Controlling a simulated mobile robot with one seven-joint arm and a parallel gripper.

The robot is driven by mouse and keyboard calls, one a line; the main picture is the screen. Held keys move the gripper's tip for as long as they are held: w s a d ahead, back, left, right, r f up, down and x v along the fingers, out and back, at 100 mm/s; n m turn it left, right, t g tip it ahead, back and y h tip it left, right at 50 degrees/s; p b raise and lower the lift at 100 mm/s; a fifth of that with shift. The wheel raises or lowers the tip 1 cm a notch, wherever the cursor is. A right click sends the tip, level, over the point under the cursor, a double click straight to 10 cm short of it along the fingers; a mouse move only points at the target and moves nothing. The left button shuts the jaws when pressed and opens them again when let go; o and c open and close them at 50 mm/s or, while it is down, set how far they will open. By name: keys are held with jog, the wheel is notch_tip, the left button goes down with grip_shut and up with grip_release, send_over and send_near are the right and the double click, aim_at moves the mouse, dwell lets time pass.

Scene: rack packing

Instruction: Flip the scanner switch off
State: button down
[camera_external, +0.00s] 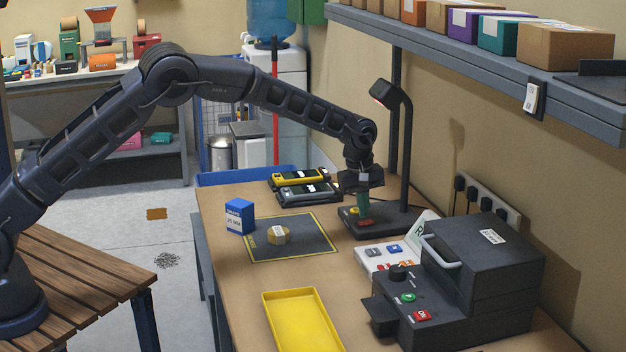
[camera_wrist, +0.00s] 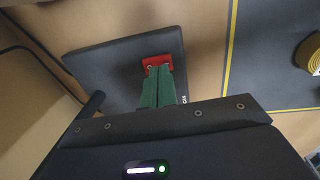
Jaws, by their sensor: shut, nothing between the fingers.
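The scanner is a black stand with a tall post and a hooked head with a red-lit face (camera_external: 381,92). Its flat black base (camera_external: 376,229) stands on the workbench. A red switch (camera_external: 366,222) and a yellow button sit on the base; the switch also shows in the wrist view (camera_wrist: 151,65), partly hidden by my fingers. My gripper (camera_external: 363,221) points down over the base with its green fingers together and empty. In the wrist view the fingertips (camera_wrist: 160,68) overlap the red switch; I cannot tell whether they touch it. Which way the switch is set is not clear.
The scanner's post rises just right of my wrist. A dark mat (camera_external: 300,250) with a round tan item (camera_external: 279,236) lies to the left, beside a blue box (camera_external: 239,216). Two handheld devices lie behind. A black machine (camera_external: 480,265) and yellow tray (camera_external: 304,325) stand in front.

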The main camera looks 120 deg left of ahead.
aim_at(363, 223)
notch_tip(363, 223, up, 12)
jog(key=s+d, duration=0.1)
jog(key=shift+r, duration=0.25)
jog(key=shift+d, duration=0.1)
jog(key=shift+w+a+r, duration=0.1)
jog(key=shift+w+a, duration=0.2)
jog(key=shift+w, duration=0.3)
jog(key=f, duration=0.4)
jog(key=w+f, duration=0.1)
jog(key=f, duration=0.4)
jog(key=a+f, duration=0.1)
jog(key=f, duration=0.4)
jog(key=shift+w+a, duration=0.1)
jog(key=shift+w, duration=0.05)
